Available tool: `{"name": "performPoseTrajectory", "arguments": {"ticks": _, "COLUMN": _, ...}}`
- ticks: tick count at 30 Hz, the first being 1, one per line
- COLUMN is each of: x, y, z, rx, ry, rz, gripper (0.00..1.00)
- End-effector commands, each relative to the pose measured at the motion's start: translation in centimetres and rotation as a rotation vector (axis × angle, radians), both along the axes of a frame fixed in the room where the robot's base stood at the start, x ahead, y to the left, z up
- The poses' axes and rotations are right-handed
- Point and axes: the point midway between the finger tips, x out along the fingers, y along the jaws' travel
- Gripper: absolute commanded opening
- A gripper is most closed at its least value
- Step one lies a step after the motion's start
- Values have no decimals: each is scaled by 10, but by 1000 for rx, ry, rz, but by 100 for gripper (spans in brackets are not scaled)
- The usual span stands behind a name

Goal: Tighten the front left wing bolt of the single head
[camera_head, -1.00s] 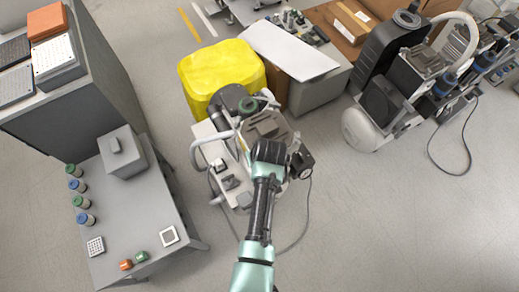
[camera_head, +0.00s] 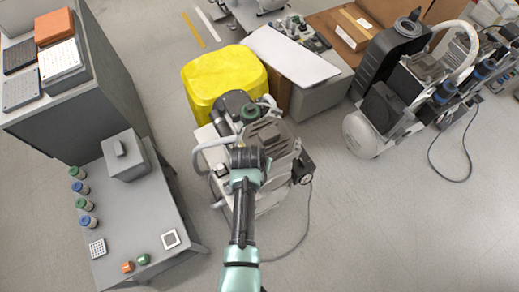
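A compressor (camera_head: 279,143) with a grey ribbed head, a black cylinder and pale hoses stands on the floor at the centre. I take it to be the single head one. My arm reaches over its near side, and the dark wrist end covers part of it. My gripper (camera_head: 247,158) is at that end, seen from above and behind. Its fingers are hidden or too small to make out, so I cannot tell their opening or any contact. The front left wing bolt cannot be made out; that area lies partly behind my arm.
A yellow bin (camera_head: 222,78) and a grey box with a white lid (camera_head: 291,53) stand behind the compressor. A grey table (camera_head: 150,215) with small jars is at left. A larger compressor (camera_head: 385,110) is at right. A cable lies on the floor; the right front floor is clear.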

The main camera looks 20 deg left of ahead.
Motion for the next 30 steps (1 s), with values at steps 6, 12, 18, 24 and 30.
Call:
{"name": "performPoseTrajectory", "arguments": {"ticks": 6, "x": 0, "y": 0, "z": 0, "rx": 0, "ry": 1, "rz": -4, "gripper": 0}}
{"name": "performPoseTrajectory", "arguments": {"ticks": 12, "x": 0, "y": 0, "z": 0, "rx": -1, "ry": 1, "rz": -4, "gripper": 21}}
{"name": "performPoseTrajectory", "arguments": {"ticks": 18, "x": 0, "y": 0, "z": 0, "rx": 0, "ry": 1, "rz": -3, "gripper": 44}}
{"name": "performPoseTrajectory", "arguments": {"ticks": 24, "x": 0, "y": 0, "z": 0, "rx": 0, "ry": 1, "rz": -2, "gripper": 44}}
{"name": "performPoseTrajectory", "arguments": {"ticks": 30, "x": -3, "y": 0, "z": 11, "rx": 1, "ry": -2, "rz": -2, "gripper": 44}}
